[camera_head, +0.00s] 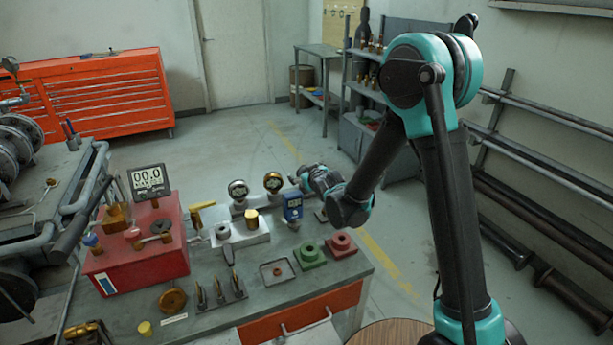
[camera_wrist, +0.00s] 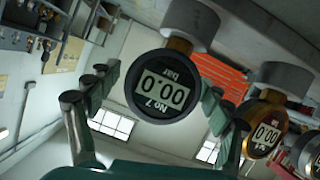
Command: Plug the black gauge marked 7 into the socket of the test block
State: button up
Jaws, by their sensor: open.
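In the wrist view, which is upside down, the black gauge marked No.7 (camera_wrist: 122,102) reads 00.0 bar, with a brass neck and a grey cylindrical stand. My gripper (camera_wrist: 152,108) is open, with its fingers apart on either side of the gauge face. I cannot tell whether either finger touches it. In the head view my gripper (camera_head: 300,178) is at the back right of the bench, and the black gauge is not clear there. A pale grey block (camera_head: 240,234) with fittings stands mid-bench, and may be the test block. I cannot make out its socket.
A gold-rimmed gauge (camera_head: 273,181) and a silver-rimmed gauge (camera_head: 238,189) stand left of my gripper. A blue device (camera_head: 292,206) stands close in front. A red box (camera_head: 140,262) with a display, green block (camera_head: 310,257) and red block (camera_head: 341,245) occupy the bench.

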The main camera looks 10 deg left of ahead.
jog(key=shift+x, duration=1.25)
jog(key=shift+c, duration=0.6)
jog(key=c, duration=1.3)
jog(key=shift+r, duration=0.1)
jog(key=shift+c, duration=0.3)
